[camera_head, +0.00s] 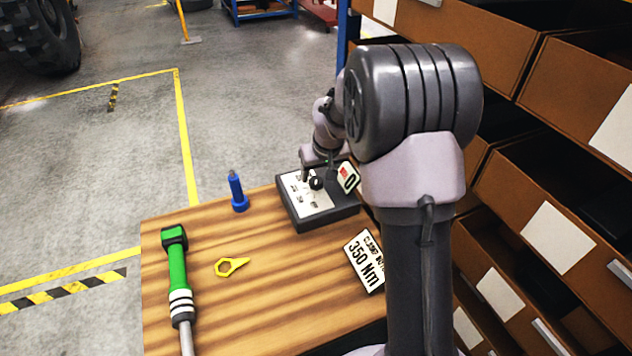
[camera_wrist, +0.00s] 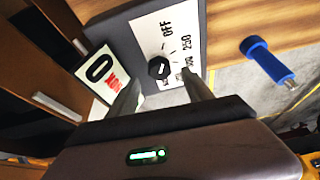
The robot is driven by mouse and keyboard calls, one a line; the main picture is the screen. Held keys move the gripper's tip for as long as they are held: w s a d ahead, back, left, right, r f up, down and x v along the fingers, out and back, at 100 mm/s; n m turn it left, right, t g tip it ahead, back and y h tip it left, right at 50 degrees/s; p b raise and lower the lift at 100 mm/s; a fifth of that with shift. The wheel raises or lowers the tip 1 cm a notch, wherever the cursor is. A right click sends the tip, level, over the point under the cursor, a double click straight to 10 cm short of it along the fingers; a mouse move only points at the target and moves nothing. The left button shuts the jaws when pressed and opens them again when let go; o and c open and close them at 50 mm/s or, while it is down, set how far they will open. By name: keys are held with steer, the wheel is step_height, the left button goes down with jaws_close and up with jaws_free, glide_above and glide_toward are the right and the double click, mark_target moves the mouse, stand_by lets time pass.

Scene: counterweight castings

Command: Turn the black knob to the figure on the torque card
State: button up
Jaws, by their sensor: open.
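The black knob (camera_wrist: 158,67) sits on a white dial plate (camera_wrist: 150,40) with OFF, 250 and other figures too small to read. It also shows in the head view (camera_head: 316,183), on a dark box (camera_head: 325,219). I cannot tell which figure its pale mark points at. The torque card (camera_head: 364,262) reads 350 Nm and lies on the bench at the box's near right. A small display (camera_wrist: 99,70) beside the dial shows 0 and a red mark. My gripper (camera_wrist: 164,88) is open, its fingertips at either side just short of the knob, apart from it.
A blue-handled tool (camera_head: 238,192) stands left of the box. A green-handled wrench (camera_head: 177,265) and a yellow ring-ended piece (camera_head: 231,266) lie on the wooden bench (camera_head: 265,300). Brown bins (camera_head: 560,190) rise close on the right. Open floor lies beyond the bench at left.

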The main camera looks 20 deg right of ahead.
mark_target(316, 180)
steer(key=x, duration=0.4)
steer(key=shift+f+b, duration=0.1)
steer(key=shift+b, duration=0.25)
steer(key=shift+c, duration=0.5)
jaws_close()
